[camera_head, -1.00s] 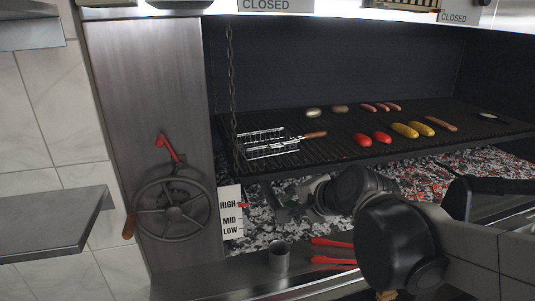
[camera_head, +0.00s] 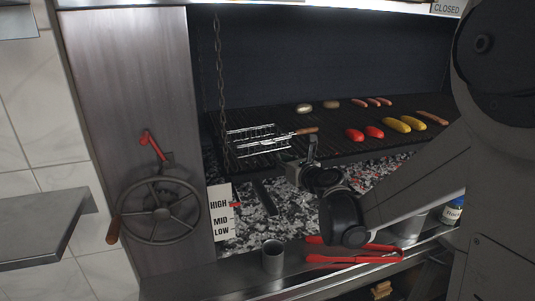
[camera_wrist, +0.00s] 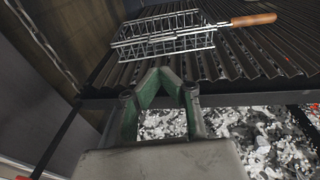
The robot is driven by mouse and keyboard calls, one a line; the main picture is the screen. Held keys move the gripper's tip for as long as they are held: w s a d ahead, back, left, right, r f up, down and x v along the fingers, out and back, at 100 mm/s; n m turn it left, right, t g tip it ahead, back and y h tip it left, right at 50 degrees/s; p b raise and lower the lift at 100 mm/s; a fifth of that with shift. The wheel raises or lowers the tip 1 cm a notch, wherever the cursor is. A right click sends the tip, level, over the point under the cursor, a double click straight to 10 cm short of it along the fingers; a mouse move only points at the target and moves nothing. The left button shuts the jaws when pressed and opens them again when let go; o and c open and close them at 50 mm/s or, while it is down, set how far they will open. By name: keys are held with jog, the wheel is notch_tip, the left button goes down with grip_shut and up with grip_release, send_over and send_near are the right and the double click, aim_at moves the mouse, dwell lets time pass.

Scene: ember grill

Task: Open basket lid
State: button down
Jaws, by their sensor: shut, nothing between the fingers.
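The wire grill basket (camera_head: 256,140) lies on the left end of the grate, its wooden handle (camera_head: 306,131) pointing right. In the wrist view the basket (camera_wrist: 165,36) lies ahead, with the handle (camera_wrist: 254,19) at its upper right. Its lid appears to lie flat over it. My gripper (camera_wrist: 158,72) shows in the wrist view with its green-sided fingers meeting at the tips, shut and empty. The fingertips are at the near side of the basket, around its middle; I cannot tell whether they touch it. In the head view my gripper (camera_head: 313,142) is near the grate's front edge by the handle.
The grate (camera_head: 340,155) also bears red peppers (camera_head: 365,134), corn (camera_head: 403,124) and sausages. Ash and coals (camera_head: 262,212) lie below it. A chain (camera_head: 219,80) hangs at the left. A metal cup (camera_head: 272,257) and red-handled tongs (camera_head: 350,257) are on the front ledge.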

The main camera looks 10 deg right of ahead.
aim_at(269, 158)
jog(key=x, duration=0.9)
jog(key=shift+w+a, duration=0.1)
jog(key=shift+w, duration=0.25)
jog(key=shift+r+p, duration=0.15)
jog(key=shift+p, duration=0.15)
